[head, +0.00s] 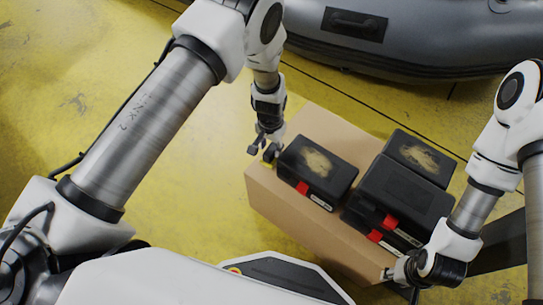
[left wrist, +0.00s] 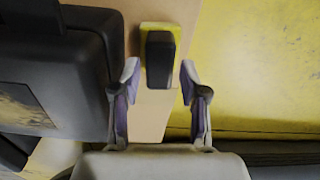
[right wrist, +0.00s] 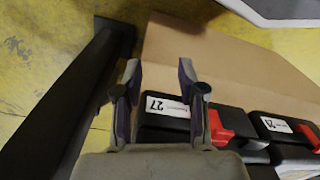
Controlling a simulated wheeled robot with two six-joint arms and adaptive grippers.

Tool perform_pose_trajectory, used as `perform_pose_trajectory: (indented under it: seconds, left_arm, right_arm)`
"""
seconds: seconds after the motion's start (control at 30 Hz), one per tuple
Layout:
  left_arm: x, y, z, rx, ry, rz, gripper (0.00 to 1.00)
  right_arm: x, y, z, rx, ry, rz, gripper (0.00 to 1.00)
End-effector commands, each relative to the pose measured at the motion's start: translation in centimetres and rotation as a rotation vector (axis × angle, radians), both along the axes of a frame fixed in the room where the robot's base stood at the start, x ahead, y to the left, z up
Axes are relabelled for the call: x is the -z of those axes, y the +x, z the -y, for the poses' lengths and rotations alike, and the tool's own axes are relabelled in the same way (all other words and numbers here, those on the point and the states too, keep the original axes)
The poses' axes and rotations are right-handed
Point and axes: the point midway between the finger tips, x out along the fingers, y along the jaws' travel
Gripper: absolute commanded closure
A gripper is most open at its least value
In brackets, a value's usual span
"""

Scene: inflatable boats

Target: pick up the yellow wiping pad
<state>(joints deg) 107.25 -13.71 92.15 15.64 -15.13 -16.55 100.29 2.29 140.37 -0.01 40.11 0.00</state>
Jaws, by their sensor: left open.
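The yellow wiping pad (left wrist: 147,28) with its black block-shaped handle (left wrist: 160,60) lies on the cardboard box top close to its edge. In the head view a small bit of the yellow pad (head: 268,162) shows just below my left gripper (head: 262,149), which partly hides it. In the left wrist view my left gripper (left wrist: 159,78) is open, its fingers apart, with the handle lined up between and ahead of the tips. My right gripper (right wrist: 160,78) is open and empty at the box's near right corner, in front of a black case.
Black cases with red latches, one at the left (head: 325,170) and others at the right (head: 405,196), stand on the cardboard box (head: 290,215); two lids carry pale dusty patches. A grey inflatable boat (head: 400,50) lies behind. The yellow floor (head: 130,50) is open at the left.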

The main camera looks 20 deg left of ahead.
Motion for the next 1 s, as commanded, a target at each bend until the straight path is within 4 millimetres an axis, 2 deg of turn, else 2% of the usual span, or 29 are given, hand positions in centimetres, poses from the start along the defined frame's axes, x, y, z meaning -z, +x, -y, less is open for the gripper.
perform_pose_trajectory:
  seconds: [0.03, 0.1, 0.33, 0.37, 0.4, 0.47, 0.8, 0.87, 1.0]
  left_arm:
    - [1.6, 0.0, 0.1, 0.000, -0.001, -0.001, 0.56]
    - [2.5, 0.0, 0.0, 0.000, 0.001, -0.002, 0.56]
    - [2.5, 0.0, 0.0, 0.000, 0.000, 0.000, 0.56]
    - [2.5, 0.0, 0.0, 0.000, 0.000, 0.000, 0.63]
    - [2.5, 0.0, 0.0, 0.000, 0.000, 0.000, 0.78]
    - [2.5, 0.0, 0.0, 0.000, 0.000, 0.000, 0.99]
    - [2.2, 0.0, 0.0, -0.001, 0.000, -0.001, 1.00]
    - [1.5, 0.0, 0.0, -0.001, 0.001, 0.000, 1.00]
    - [-1.7, 0.1, 0.0, 0.000, 0.000, 0.002, 1.00]
  right_arm:
    - [1.1, 0.0, 0.0, 0.000, 0.000, 0.000, 0.60]
    - [1.4, 0.0, 0.0, 0.000, 0.000, -0.001, 0.60]
    - [1.2, 0.0, 0.0, 0.000, 0.000, 0.000, 0.60]
    - [1.2, 0.0, 0.0, 0.000, 0.000, 0.000, 0.60]
    - [1.2, 0.0, 0.0, 0.000, 0.000, 0.000, 0.60]
    - [1.2, 0.0, 0.0, 0.000, 0.000, 0.000, 0.60]
    - [1.0, 0.0, 0.0, 0.000, 0.000, 0.000, 0.60]
    - [0.6, 0.0, 0.0, 0.000, 0.000, 0.000, 0.60]
    - [-0.8, 0.0, 0.0, 0.000, 0.000, 0.000, 0.60]
